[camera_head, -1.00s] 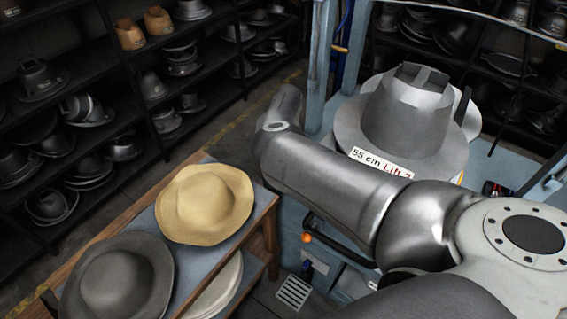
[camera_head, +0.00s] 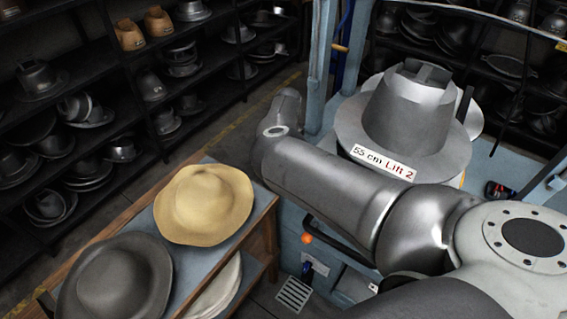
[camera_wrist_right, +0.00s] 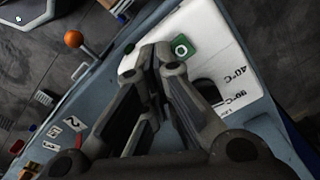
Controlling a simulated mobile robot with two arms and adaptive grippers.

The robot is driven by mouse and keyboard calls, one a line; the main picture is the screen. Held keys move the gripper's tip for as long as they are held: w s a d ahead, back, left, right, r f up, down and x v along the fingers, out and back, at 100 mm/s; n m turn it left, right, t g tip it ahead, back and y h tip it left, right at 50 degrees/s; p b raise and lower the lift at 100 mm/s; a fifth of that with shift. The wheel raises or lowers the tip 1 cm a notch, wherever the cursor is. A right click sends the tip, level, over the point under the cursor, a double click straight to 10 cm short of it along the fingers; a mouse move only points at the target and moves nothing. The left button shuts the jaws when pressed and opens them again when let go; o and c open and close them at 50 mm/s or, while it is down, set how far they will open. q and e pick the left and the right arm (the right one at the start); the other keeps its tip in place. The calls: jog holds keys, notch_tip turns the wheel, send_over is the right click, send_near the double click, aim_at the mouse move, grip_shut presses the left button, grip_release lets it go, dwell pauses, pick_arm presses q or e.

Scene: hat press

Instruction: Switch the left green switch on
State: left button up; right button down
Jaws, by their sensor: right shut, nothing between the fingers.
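In the right wrist view, a green switch (camera_wrist_right: 181,48) with a pale round mark sits on a white panel (camera_wrist_right: 212,62) of the blue machine. A small green patch (camera_wrist_right: 129,48) shows just left of the fingertips; I cannot tell whether it is a second switch. My right gripper (camera_wrist_right: 158,54) is shut and empty, with its fingertips over the panel's edge, close beside the green switch. I cannot tell whether they touch anything. In the head view my right arm crosses the machine, and its gripper is hidden. My left gripper is not in view.
An orange-knobbed lever (camera_wrist_right: 73,39) stands beside the panel; its knob also shows in the head view (camera_head: 307,238). A red button (camera_wrist_right: 17,146) is at lower left in the wrist view. A grey hat mould (camera_head: 408,115) tops the machine. A table holds a yellow hat (camera_head: 203,203) and a grey hat (camera_head: 116,282).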

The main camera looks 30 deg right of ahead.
jog(key=shift+s+f, duration=0.1)
jog(key=shift+f, duration=0.1)
notch_tip(320, 180, up, 2)
jog(key=shift+r+p, duration=0.2)
jog(key=shift+p, duration=0.8)
jog(key=shift+r+p, duration=1.85)
jog(key=shift+r, duration=0.5)
